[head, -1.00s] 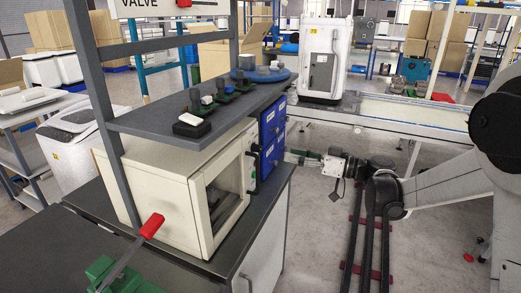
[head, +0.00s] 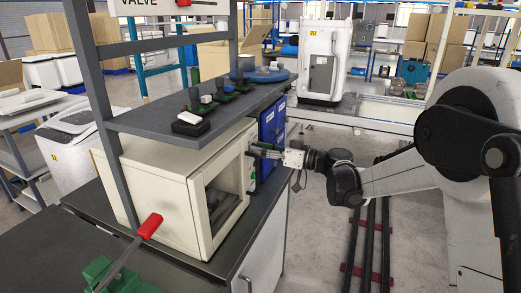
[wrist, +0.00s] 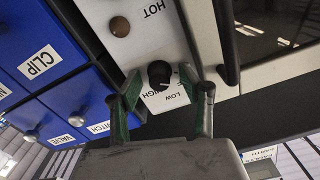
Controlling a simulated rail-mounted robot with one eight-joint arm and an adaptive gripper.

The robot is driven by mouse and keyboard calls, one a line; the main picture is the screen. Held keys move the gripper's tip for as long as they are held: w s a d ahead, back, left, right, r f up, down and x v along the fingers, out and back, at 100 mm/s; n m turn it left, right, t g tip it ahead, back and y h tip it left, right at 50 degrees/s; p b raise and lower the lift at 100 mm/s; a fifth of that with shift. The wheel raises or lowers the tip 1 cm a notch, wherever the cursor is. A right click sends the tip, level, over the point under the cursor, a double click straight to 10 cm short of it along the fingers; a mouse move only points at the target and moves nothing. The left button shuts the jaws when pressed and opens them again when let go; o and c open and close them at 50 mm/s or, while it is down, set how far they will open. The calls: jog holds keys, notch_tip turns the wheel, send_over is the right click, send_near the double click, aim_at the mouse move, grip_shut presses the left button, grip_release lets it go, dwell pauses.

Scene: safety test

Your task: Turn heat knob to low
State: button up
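The heat knob (wrist: 159,74) is a small round black knob on a pale panel in the wrist view. A label reading LOW and HIGH lies beside it, partly covered. My gripper (wrist: 160,80) is open, with its two green fingers on either side of the knob and visible gaps between; I cannot tell whether either touches it. The knob's pointer direction is not clear. In the head view my gripper (head: 266,151) is at the right front edge of the cream oven (head: 168,190), hiding the knob.
Blue labelled drawers (head: 272,122) stand right behind the oven, close to my gripper. A dark shelf (head: 160,122) with several valves is above it. A brown round light (wrist: 120,27) marked HOT is near the knob. A red-handled lever (head: 151,226) stands in front.

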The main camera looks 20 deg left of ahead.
grip_shut()
jog(key=m+b, duration=0.1)
jog(key=m, duration=0.5)
jog(key=m+b, duration=0.1)
jog(key=m, duration=0.4)
jog(key=shift+f+m, duration=0.1)
jog(key=shift+m, duration=0.2)
dwell(0.6)
grip_release()
jog(key=shift+d, duration=0.1)
